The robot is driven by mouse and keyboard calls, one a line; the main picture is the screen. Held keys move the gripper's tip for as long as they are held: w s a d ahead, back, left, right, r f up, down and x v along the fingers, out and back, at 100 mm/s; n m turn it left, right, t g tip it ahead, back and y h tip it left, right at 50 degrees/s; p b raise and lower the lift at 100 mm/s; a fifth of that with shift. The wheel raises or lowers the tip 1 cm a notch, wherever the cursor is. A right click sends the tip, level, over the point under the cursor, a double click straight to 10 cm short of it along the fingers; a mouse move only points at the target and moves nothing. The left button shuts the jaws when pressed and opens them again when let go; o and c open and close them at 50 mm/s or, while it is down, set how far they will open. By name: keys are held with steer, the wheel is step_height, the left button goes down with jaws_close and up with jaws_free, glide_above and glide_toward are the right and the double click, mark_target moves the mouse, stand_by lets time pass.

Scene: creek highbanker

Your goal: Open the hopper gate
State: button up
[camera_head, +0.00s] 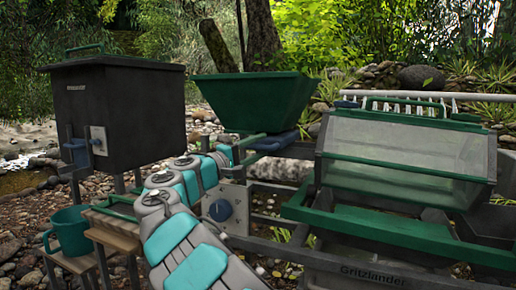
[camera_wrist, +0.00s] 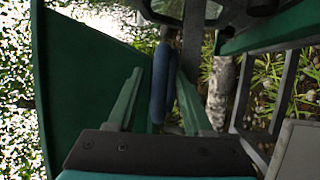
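The green hopper (camera_head: 255,98) stands at the centre of the head view, and its green wall (camera_wrist: 85,85) fills the left of the wrist view. A blue handle (camera_head: 276,143) sits low at the hopper's front right; I take it to be the gate's handle. In the wrist view, the blue handle (camera_wrist: 161,85) lies lengthwise between the two green fingers of my gripper (camera_wrist: 160,72). The fingers are apart, with a gap on the left side; contact on the right is unclear. The gate plate itself is hidden, and its opening cannot be judged.
A clear-sided box with green rails (camera_head: 405,145) stands right of the hopper on a grey frame. A dark lidded box (camera_head: 120,110) and a teal mug (camera_head: 67,231) are at left.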

jaws_close()
stand_by(1.2)
